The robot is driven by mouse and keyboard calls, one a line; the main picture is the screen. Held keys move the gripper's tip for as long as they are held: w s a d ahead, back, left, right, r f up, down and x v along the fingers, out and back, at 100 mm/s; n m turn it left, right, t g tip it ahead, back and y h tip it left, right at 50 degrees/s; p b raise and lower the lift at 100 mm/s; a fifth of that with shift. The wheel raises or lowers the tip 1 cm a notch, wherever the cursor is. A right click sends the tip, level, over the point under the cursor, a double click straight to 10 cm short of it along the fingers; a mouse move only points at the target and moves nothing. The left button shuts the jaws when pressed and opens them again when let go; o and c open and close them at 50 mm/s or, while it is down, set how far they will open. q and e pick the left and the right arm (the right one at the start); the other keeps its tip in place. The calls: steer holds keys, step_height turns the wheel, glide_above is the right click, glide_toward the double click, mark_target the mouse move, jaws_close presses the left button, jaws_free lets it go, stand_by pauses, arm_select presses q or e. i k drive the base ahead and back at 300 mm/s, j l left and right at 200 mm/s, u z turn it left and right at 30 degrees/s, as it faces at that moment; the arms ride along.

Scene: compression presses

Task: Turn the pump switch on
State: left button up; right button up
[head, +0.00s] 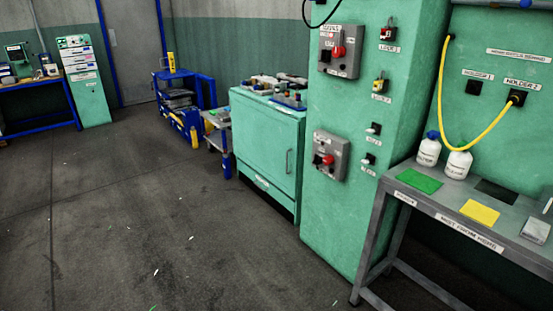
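A green column (350,210) stands right of the middle and carries several labelled controls. A grey switch box with a red knob (339,51) is at its upper part, and a second grey box with a red knob (327,159) is lower down. Small switches sit to their right: a red one (388,33), a yellow one (380,86), and two black ones (374,128) (369,159). The labels are too small to read surely, so I cannot tell which is the pump switch or its setting. Neither of my grippers is in view.
A metal table (415,207) with two white bottles (457,165), green and yellow mats (480,212) stands at right. A yellow hose (441,95) hangs there. A green cabinet (265,150) stands left of the column. The floor in front is open, with small scraps.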

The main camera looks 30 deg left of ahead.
mark_target(327, 160)
steer(key=u, duration=0.55)
steer(key=i+j+z, duration=0.2)
steer(key=i, duration=0.3)
steer(key=i+j+z, duration=0.15)
steer(key=i, duration=0.3)
steer(key=i+j+z, duration=0.2)
steer(key=i, duration=0.3)
steer(key=i+j+z, duration=0.2)
steer(key=i+j, duration=0.15)
steer(key=i, duration=0.1)
